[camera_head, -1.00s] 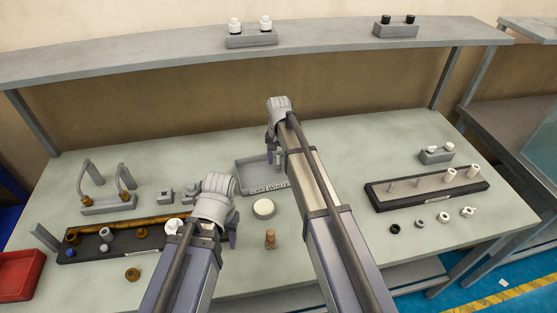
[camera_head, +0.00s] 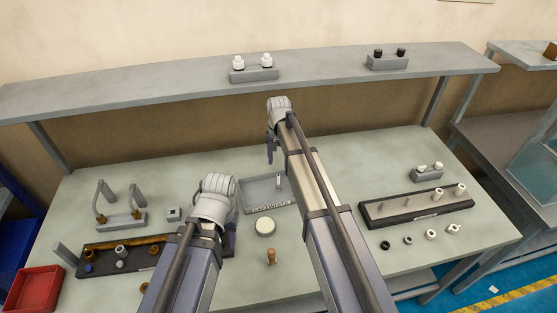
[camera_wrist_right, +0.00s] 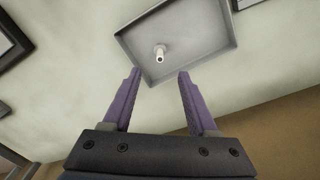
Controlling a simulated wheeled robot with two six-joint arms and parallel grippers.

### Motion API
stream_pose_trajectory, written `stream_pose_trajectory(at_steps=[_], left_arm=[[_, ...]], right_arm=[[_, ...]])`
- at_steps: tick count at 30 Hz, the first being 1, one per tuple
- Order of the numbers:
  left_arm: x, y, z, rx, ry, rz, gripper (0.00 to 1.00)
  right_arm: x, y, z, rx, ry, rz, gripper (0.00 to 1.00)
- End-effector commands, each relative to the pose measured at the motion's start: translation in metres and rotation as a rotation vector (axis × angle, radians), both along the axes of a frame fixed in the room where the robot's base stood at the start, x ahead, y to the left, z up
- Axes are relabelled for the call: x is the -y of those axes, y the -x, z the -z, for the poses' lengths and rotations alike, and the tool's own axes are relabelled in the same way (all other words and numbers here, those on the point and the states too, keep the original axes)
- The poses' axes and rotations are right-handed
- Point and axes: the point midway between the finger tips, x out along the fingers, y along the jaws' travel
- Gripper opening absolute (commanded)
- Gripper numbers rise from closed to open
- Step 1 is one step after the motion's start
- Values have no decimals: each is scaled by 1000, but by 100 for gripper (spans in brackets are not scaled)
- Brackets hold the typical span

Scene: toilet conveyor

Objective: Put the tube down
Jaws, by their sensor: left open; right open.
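A small pale tube (camera_head: 279,182) stands upright in the grey tray (camera_head: 258,207) at the middle of the table. It also shows in the right wrist view (camera_wrist_right: 160,54), just beyond my right fingertips and not between them. My right gripper (camera_head: 270,152) is open and empty, above the back part of the tray and apart from the tube. Its two purple fingers (camera_wrist_right: 159,73) show spread in the right wrist view. My left gripper (camera_head: 232,212) is left of the tray; its fingers are partly hidden behind its wrist.
A round pale disc (camera_head: 265,227) and a small brown peg (camera_head: 271,257) lie in front of the tray. A black rack (camera_head: 415,209) with posts is at right, a dark rack (camera_head: 105,262) at left. A shelf (camera_head: 340,72) spans the back. A red bin (camera_head: 35,290) is front left.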

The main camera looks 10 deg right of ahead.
Motion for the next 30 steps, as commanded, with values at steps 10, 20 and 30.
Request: stream_pose_trajectory(at_steps=[10, 20, 30], left_arm=[[0, 0, -14, 0, 0, -1, 50], [0, 0, -14, 0, 0, -1, 50], [0, 0, -14, 0, 0, -1, 50]], right_arm=[[-5, 10, -14, -1, 3, -22, 59], [-76, 201, -14, -43, 62, -562, 59], [-89, 280, -15, -70, 93, -846, 59]])
